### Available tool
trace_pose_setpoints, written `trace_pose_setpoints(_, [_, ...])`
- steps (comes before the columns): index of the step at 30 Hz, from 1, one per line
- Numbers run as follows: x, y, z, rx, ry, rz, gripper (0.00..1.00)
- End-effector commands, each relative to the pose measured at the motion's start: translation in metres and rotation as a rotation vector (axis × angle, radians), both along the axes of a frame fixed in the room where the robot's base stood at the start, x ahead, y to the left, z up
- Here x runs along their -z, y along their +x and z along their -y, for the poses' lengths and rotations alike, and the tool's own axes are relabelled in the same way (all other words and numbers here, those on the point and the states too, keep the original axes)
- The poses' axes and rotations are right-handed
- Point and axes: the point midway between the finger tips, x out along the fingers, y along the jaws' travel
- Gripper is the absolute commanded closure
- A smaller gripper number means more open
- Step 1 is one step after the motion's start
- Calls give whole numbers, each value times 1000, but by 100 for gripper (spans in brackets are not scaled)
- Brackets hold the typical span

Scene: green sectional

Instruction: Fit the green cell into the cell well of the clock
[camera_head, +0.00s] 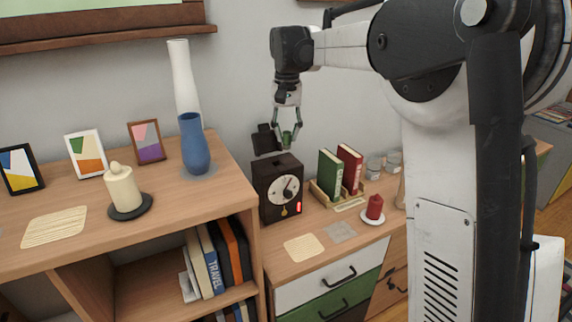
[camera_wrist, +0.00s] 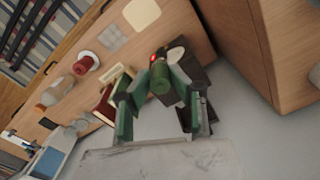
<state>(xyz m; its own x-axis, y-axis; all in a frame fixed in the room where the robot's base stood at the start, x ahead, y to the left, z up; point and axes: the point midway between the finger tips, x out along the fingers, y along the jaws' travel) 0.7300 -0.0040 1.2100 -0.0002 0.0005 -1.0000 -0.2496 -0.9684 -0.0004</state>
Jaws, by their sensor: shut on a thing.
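The green cell (camera_wrist: 159,80) is a small cylinder held between the fingertips of my gripper (camera_wrist: 158,88). In the head view the green cell (camera_head: 287,138) points down below my gripper (camera_head: 287,130), above the clock. The clock (camera_head: 279,188) is a dark brown upright box with a pale round dial, a small red light and a pendulum. It stands on the lower cabinet top. In the wrist view the clock (camera_wrist: 194,75) is partly hidden behind the cell and fingers. I cannot make out the cell well clearly. The cell and clock look apart in the head view.
A rack with a green book (camera_head: 330,174) and a red book (camera_head: 350,168) stands right of the clock. A red candle (camera_head: 375,206) is in front of it. The taller shelf (camera_head: 237,196) rises close on the left, with a blue vase (camera_head: 194,145) near its edge.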

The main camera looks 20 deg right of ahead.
Motion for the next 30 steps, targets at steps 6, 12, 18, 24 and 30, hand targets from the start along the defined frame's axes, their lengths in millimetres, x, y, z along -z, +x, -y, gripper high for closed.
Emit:
trace_pose_setpoints(6, [19,57,-59,164,0,0,100])
trace_pose_setpoints(12, [38,85,-97,275,0,0,100])
trace_pose_setpoints(18, [49,96,-106,318,0,0,100])
trace_pose_setpoints(24, [68,109,-76,323,0,0,100])
trace_pose_setpoints(30, [92,125,-39,321,0,0,100])
